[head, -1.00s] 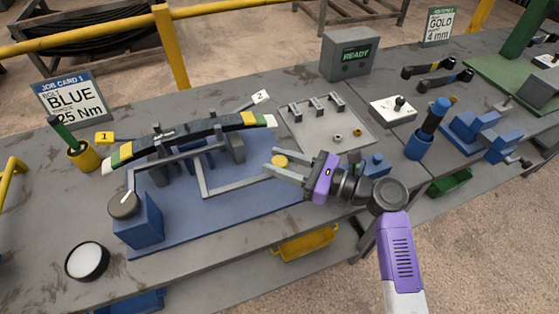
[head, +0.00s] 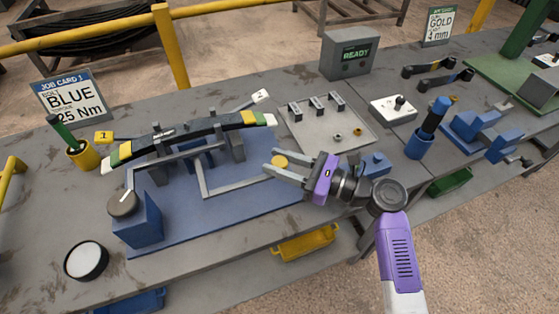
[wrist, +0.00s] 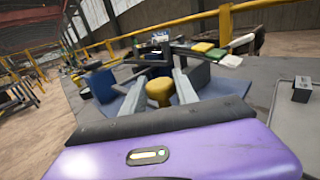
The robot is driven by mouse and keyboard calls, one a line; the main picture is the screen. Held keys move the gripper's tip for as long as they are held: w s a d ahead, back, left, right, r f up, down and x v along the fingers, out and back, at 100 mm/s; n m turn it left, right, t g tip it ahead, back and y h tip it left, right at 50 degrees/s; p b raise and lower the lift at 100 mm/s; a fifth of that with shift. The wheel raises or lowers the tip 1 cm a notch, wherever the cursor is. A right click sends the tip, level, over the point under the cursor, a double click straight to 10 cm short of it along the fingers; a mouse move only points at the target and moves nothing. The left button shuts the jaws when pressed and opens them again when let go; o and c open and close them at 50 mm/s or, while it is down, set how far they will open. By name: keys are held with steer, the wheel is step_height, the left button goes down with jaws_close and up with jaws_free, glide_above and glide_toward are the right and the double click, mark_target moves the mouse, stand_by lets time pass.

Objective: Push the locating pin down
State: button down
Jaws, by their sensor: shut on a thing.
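The locating pin's yellow round knob (head: 280,161) is at the right end of a grey bar on the blue fixture base (head: 240,205). My gripper (head: 272,160), with purple body and grey fingers, reaches in from the right and is shut on the knob. In the wrist view the yellow knob (wrist: 160,91) is between the two fingers, standing upright. The pin's lower part is hidden, so I cannot tell how deep it sits. A leaf spring (head: 190,138) with yellow, green and white bands rests across the fixture.
A dial on a blue block (head: 138,222) stands at the fixture's left front. A grey tray (head: 310,142) with small parts lies behind the gripper. A box reading READY (head: 348,55) stands at the back. A blue cup with a tool (head: 420,143) is on the right.

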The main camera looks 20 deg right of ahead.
step_height(320, 180, down, 4)
steer(key=shift+b, duration=0.5)
steer(key=shift+r, duration=0.15)
steer(key=c, duration=1)
jaws_free()
steer(key=shift+o, duration=0.2)
steer(key=shift+b+v, duration=0.3)
steer(key=shift+v, duration=3.65)
steer(key=shift+r, duration=0.1)
